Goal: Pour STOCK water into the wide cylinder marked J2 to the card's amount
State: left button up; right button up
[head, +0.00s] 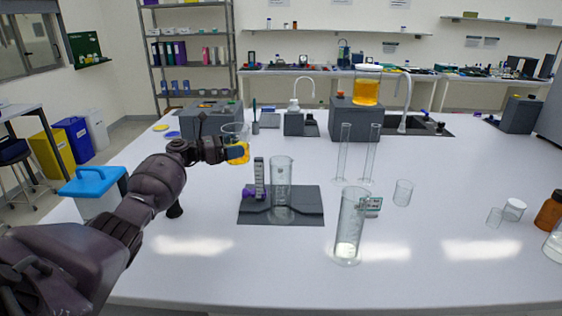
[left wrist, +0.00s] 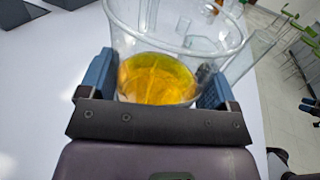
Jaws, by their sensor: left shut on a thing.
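My left gripper (head: 236,153) is shut on a clear beaker (head: 235,132) with yellow-orange liquid and holds it upright above the table. In the left wrist view the beaker (left wrist: 170,30) sits between the blue finger pads, its liquid (left wrist: 156,80) pooled at the bottom. A wide clear cylinder (head: 282,185) stands upright on a dark mat (head: 310,206), right of and nearer than the beaker, apart from it. Another wide cylinder (head: 349,228) stands at the front with a little pale content and a small tag (head: 372,207) beside it. Markings are too small to read. My right gripper is out of view.
A vessel of orange liquid (head: 367,90) stands on a grey block (head: 355,122). Two thin tubes (head: 343,155) and a small empty beaker (head: 403,192) stand right of the mat. Brown and clear bottles are at the right edge. A blue-lidded box (head: 95,188) is at the left.

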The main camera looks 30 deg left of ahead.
aim_at(246, 144)
pick_arm(q)
jog(key=shift+r, duration=0.1)
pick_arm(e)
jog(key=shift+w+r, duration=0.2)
pick_arm(q)
jog(key=shift+d+g, duration=0.1)
jog(key=shift+g, duration=0.2)
jog(key=shift+d+m+g+y+p, duration=0.3)
jog(key=shift+m+y+p, duration=0.1)
jog(key=shift+m, duration=0.1)
jog(key=shift+w+d+r+m+g+y+p, duration=0.2)
jog(key=shift+r+m+g+y+p, duration=0.15)
jog(key=shift+p, duration=0.3)
jog(key=shift+d+r+m+g+y+p, duration=0.25)
jog(key=shift+d+y+p, duration=0.1)
jog(key=shift+y+p, duration=0.15)
jog(key=shift+w+d+r+m+g+y+p, duration=0.2)
jog(key=shift+d+r+m+g+y+p, duration=0.15)
jog(key=shift+y+p, duration=0.15)
jog(key=shift+w+d+f+g+y, duration=0.1)
jog(key=shift+d+f+g+y, duration=0.1)
jog(key=shift+d+g+y, duration=0.2)
jog(key=shift+d+m+y, duration=0.2)
jog(key=shift+m+y, duration=0.05)
jog(key=shift+m, duration=0.1)
jog(key=shift+w+d+f+m+g+y, duration=0.15)
jog(key=shift+d+f+m+g+y, duration=0.1)
jog(key=shift+m+g+y, duration=0.4)
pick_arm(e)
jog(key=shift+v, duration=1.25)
